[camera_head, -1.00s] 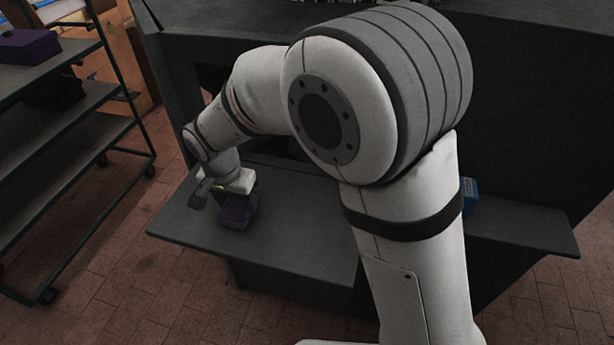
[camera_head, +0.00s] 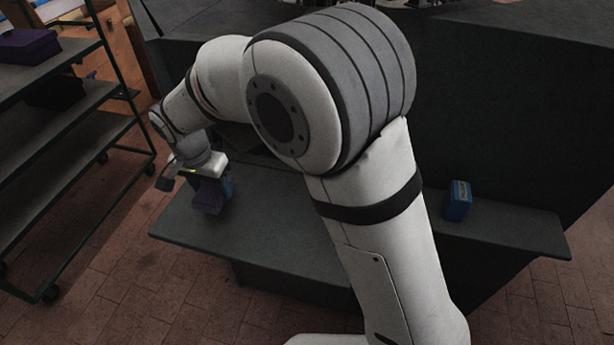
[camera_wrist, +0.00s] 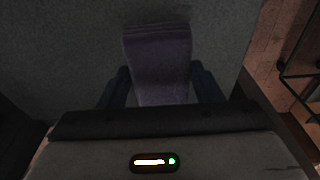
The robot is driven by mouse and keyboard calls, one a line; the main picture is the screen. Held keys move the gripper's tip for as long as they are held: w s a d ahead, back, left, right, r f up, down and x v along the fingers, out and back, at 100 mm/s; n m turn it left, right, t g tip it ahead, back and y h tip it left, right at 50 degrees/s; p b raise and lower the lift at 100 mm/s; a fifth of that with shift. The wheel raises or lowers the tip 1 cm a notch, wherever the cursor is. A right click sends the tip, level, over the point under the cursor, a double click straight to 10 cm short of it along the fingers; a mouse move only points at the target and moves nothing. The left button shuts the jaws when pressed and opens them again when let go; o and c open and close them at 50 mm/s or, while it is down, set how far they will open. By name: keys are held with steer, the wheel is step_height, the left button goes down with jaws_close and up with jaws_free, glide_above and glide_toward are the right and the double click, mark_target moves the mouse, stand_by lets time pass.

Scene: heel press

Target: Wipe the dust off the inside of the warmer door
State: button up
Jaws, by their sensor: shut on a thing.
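My gripper (camera_head: 212,182) is shut on a dark purple block (camera_head: 209,198), which hangs below it at the left end of a grey-green flat panel. In the wrist view the purple block (camera_wrist: 160,55) sits between the two fingers of my gripper (camera_wrist: 162,88), with a grey surface behind it. The panel (camera_head: 270,235), which looks like the lowered warmer door, lies flat in front of a dark cabinet. I cannot tell whether the block touches the panel. No dust can be made out in this dim light.
A blue box (camera_head: 457,201) stands on the right part of the flat surface. The dark cabinet (camera_head: 500,110) rises behind it. A wheeled shelf rack (camera_head: 75,150) stands at the left, with a purple box (camera_head: 28,45) on top. Brick floor shows between rack and panel.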

steer(key=shift+r+p, duration=0.9)
steer(key=shift+r, duration=1.05)
steer(key=shift+s, duration=0.15)
